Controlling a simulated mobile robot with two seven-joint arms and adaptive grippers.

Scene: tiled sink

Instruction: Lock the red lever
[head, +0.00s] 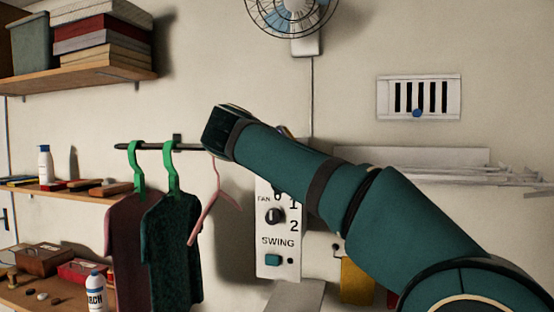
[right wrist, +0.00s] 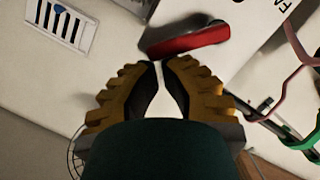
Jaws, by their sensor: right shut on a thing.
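The red lever (right wrist: 188,40) is a short rounded bar on the white control panel (right wrist: 225,70) in the right wrist view. It lies across, just beyond the yellow ridged fingertips of my right gripper (right wrist: 161,64). The fingers are drawn together at its near edge, with a narrow pale gap between them; the exact contact is hard to see. In the head view my right arm covers the lever and the upper part of the panel (head: 266,258), and the right gripper is hidden. My left gripper is not in view.
A pink hanger (head: 216,200) hangs close to the panel's left side, beside green hangers (head: 172,168) with clothes on a dark rod. A fan (head: 290,12) is above. A vent (head: 419,97) and a white rack (head: 440,165) are at right. Loaded shelves (head: 80,87) are at left.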

